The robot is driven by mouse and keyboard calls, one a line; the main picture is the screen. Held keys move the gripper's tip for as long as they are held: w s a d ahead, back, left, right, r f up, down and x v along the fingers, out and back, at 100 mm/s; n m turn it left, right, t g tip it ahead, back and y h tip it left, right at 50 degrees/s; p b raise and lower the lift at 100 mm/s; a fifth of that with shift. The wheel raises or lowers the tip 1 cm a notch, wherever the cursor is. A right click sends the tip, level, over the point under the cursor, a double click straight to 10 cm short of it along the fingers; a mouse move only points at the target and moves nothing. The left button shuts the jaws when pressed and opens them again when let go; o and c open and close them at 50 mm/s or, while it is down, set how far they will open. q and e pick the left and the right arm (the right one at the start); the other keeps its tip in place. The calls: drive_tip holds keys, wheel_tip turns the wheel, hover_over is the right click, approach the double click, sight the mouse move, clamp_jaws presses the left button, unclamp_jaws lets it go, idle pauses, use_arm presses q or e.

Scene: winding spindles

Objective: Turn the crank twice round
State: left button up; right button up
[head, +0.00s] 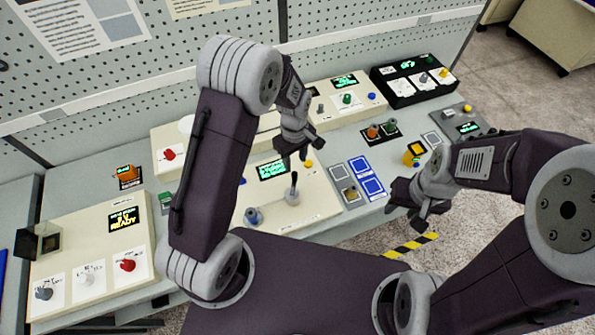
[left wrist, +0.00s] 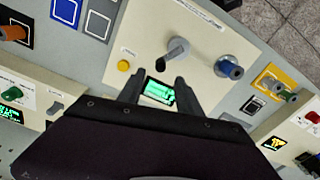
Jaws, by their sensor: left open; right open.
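The crank (head: 292,193) is a light grey arm with a dark upright handle, on a cream panel (head: 275,219). It also shows in the left wrist view, where the crank (left wrist: 178,48) lies beyond the fingertips. A grey-blue spindle knob (head: 253,216) is beside it on the same panel, and it shows in the left wrist view (left wrist: 228,67). My left gripper (head: 294,160) is open and empty, above and behind the crank, pointing down and not touching it. My right gripper (head: 418,217) is open and empty, near the bench's front edge, well right of the crank.
A green display (head: 272,170) and a yellow button (head: 309,163) are on the crank's panel. Blue-framed pads (head: 367,178) lie to its right. A red-knob panel (head: 128,266) stands at the left. More control boxes, including a black one (head: 410,84), line the back.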

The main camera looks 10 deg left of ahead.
sight(295, 173)
use_arm(q)
wheel_tip(295, 173, down, 8)
drive_tip(key=p, duration=0.2)
drive_tip(key=shift+a+f+p, duration=0.1)
drive_tip(key=shift+f+p, duration=0.1)
drive_tip(key=shift+p, duration=0.2)
drive_tip(key=shift+f, duration=0.2)
clamp_jaws()
